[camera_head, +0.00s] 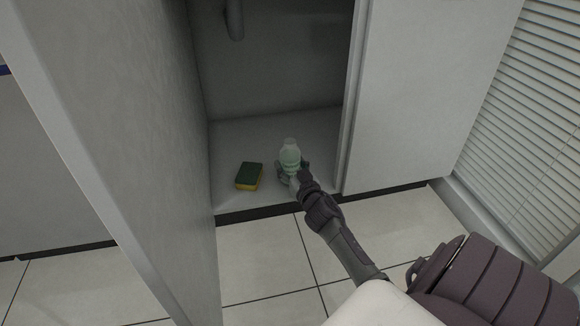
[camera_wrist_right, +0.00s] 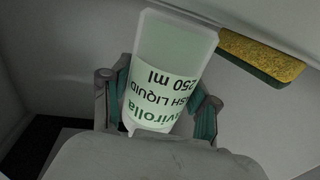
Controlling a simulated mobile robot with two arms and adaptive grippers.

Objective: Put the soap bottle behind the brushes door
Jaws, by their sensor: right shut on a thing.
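The soap bottle (camera_head: 290,154) is pale green and translucent. It stands roughly upright inside the open cabinet, near the front edge of its floor. My right gripper (camera_head: 292,172) reaches in from the front and is shut on the bottle. In the right wrist view the bottle (camera_wrist_right: 168,75), with a "250 ml" label, lies between the two fingers of the gripper (camera_wrist_right: 160,104). Whether the bottle's base touches the cabinet floor is hard to tell. An open cabinet door (camera_head: 110,110) stands on the left; no brushes show. My left gripper is out of view.
A green and yellow sponge (camera_head: 249,176) lies on the cabinet floor (camera_head: 240,140) left of the bottle; it also shows in the wrist view (camera_wrist_right: 262,57). A pipe (camera_head: 234,20) hangs at the back. A white panel (camera_head: 430,90) bounds the opening on the right.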

